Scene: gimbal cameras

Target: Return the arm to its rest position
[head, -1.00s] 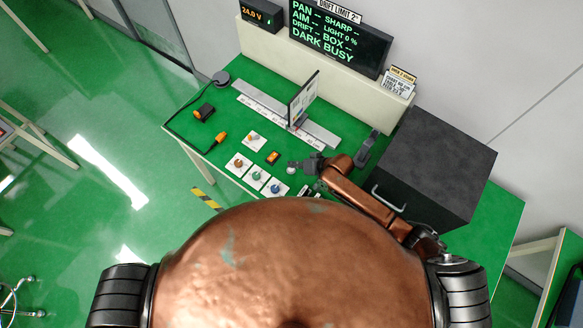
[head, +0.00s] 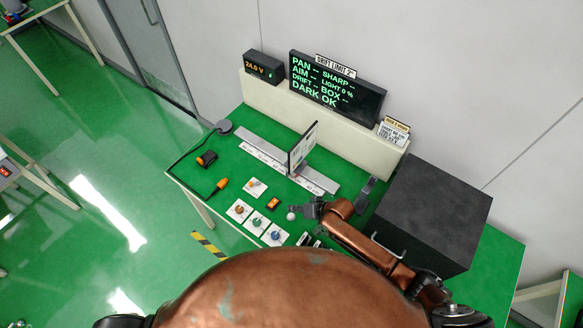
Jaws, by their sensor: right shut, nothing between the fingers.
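My right arm comes in from the lower right and reaches over the green bench (head: 238,170). My right gripper (head: 298,211) is shut and empty, near a small pale round knob (head: 291,216) on the bench front. I cannot tell whether it touches the knob. The copper forearm runs back along the front of a dark box (head: 437,212). My left gripper is not in view. My copper body hides the bench's front edge at the bottom.
A panel of white knob plates (head: 257,222) lies left of the gripper. A rail (head: 260,152) with an upright screen (head: 302,147) stands behind it. A display (head: 337,88) reads "DARK OK". Green floor is open at left.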

